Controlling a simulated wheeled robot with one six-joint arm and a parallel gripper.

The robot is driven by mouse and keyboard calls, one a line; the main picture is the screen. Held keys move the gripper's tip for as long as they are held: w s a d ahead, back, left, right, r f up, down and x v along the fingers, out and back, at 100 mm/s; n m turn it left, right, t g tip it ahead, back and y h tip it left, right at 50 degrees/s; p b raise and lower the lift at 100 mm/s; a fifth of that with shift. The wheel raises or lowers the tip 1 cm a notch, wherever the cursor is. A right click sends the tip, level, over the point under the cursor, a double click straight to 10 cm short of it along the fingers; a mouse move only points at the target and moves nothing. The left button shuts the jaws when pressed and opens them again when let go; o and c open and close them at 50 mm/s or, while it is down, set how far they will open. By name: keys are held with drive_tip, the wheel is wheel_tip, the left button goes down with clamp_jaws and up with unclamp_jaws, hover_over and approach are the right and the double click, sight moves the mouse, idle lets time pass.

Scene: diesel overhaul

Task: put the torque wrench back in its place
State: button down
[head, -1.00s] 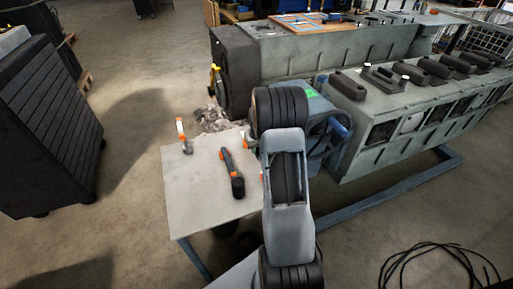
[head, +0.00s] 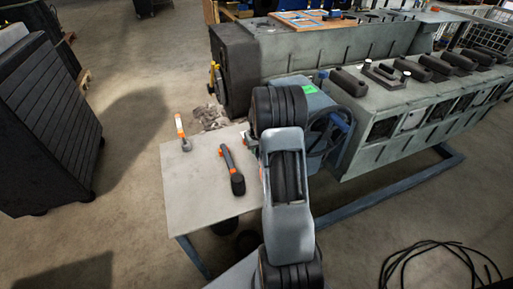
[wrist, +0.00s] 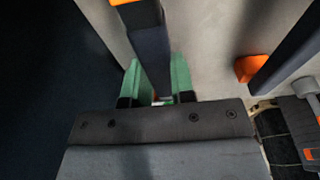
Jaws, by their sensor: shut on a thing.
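My gripper (wrist: 155,82) shows in the wrist view, its green fingers shut on a dark bar with an orange end. This bar looks like the torque wrench (wrist: 150,48); its far end runs out of the picture. In the head view my arm hides the gripper and most of what it holds. A black tool with orange bands (head: 232,172) lies on the grey table, left of my arm. A smaller orange-handled tool (head: 181,128) is at the table's far left corner.
The grey table (head: 195,205) has bare room at its front left. A large grey engine (head: 385,135) and a dark handwheel (head: 330,132) stand right of my arm. A dark cabinet (head: 50,120) stands at the left. Black cable (head: 435,262) lies on the floor.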

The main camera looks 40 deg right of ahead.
drive_tip(key=c, duration=0.9)
unclamp_jaws()
drive_tip(key=shift+f, duration=0.1)
drive_tip(key=r, duration=0.4)
drive_tip(key=s+r+p, duration=0.1)
drive_tip(key=r, duration=0.4)
drive_tip(key=s+r, duration=0.1)
drive_tip(key=r, duration=0.3)
drive_tip(key=shift+s+a+r, duration=0.15)
drive_tip(key=shift+a+r, duration=0.15)
drive_tip(key=shift+r, duration=0.05)
drive_tip(key=s+a+r+n+p, duration=0.1)
drive_tip(key=s+a+r+p, duration=0.2)
drive_tip(key=s+a+r, duration=0.2)
drive_tip(key=s+a+r+t+p, duration=0.1)
drive_tip(key=s+a+r+p, duration=0.3)
drive_tip(key=a, duration=0.6)
drive_tip(key=s+a+r+n+p, duration=0.1)
drive_tip(key=s+a+r+p, duration=0.2)
drive_tip(key=s+a+r, duration=0.3)
drive_tip(key=shift+s+a+r+n+p, duration=0.15)
drive_tip(key=shift+s+a, duration=0.35)
drive_tip(key=shift+s, duration=0.2)
drive_tip(key=shift+s+a+r+n+p, duration=0.15)
drive_tip(key=shift+s+a, duration=0.35)
drive_tip(key=shift+s, duration=0.15)
